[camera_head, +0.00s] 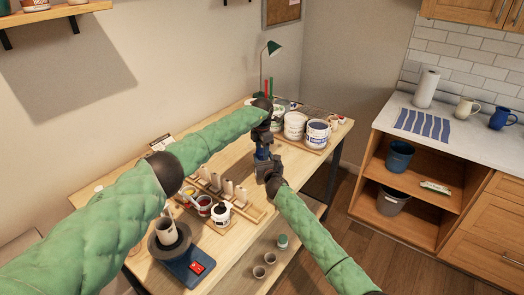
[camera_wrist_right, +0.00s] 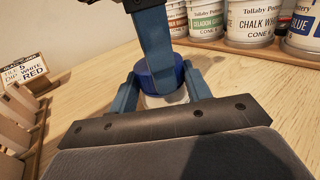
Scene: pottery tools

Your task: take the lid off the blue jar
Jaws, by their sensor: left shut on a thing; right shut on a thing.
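The blue jar (camera_wrist_right: 166,99) stands upright on the table, with a pale body and a blue lid (camera_wrist_right: 160,74) on top. In the head view it is mostly hidden between my two grippers. My right gripper (camera_head: 263,166) is shut on the jar's body, with one blue finger on each side in the right wrist view. My left gripper (camera_head: 262,146) comes down from above and is shut on the lid; one of its blue fingers covers the lid's middle in the right wrist view. I cannot tell whether the lid is loose.
Large labelled glaze tubs (camera_wrist_right: 250,20) stand on a board behind the jar. A wooden rack (camera_head: 236,202) with pale tiles and small paint pots (camera_head: 204,204) lie left of it. Cups (camera_head: 259,271) stand at the front.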

